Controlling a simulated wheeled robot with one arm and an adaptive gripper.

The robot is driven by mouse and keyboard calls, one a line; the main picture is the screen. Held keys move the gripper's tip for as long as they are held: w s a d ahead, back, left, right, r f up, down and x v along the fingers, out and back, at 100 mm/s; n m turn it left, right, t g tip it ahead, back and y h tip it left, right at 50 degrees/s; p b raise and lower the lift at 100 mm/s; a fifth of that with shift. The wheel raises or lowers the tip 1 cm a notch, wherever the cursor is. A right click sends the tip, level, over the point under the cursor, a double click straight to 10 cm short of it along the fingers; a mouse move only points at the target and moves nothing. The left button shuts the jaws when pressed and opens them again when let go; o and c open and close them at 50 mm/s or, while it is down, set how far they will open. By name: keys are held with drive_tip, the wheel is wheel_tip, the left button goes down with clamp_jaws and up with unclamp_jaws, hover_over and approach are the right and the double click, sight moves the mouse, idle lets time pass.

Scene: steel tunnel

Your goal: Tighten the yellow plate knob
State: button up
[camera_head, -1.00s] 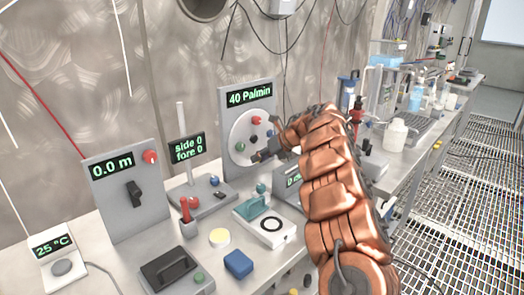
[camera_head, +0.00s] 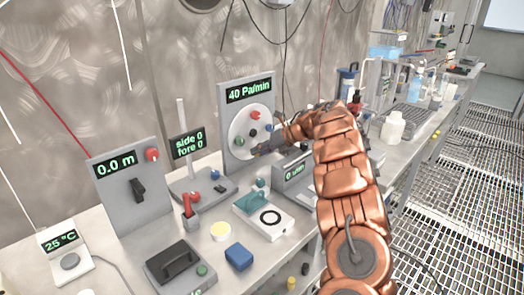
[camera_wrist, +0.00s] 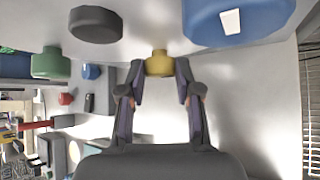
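The yellow knob (camera_wrist: 159,63) sticks out of the pale plate (camera_wrist: 150,20) in the wrist view. My gripper (camera_wrist: 159,72) is open, with one fingertip on each side of the yellow knob. Narrow gaps seem to show on both sides; contact is not clear. In the head view the white round plate (camera_head: 237,121) is on an upright grey panel (camera_head: 225,95) reading 40 Pa/min.
Around the yellow knob are a blue knob (camera_wrist: 238,18), a black knob (camera_wrist: 95,24) and a green knob (camera_wrist: 50,63). A red knob (camera_head: 255,115) shows on the plate. A 0 display box (camera_head: 293,172) stands close below my arm. Several devices crowd the bench.

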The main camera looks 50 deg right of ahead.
drive_tip(key=o, duration=0.4)
drive_tip(key=v, duration=1.2)
drive_tip(key=shift+d, duration=0.1)
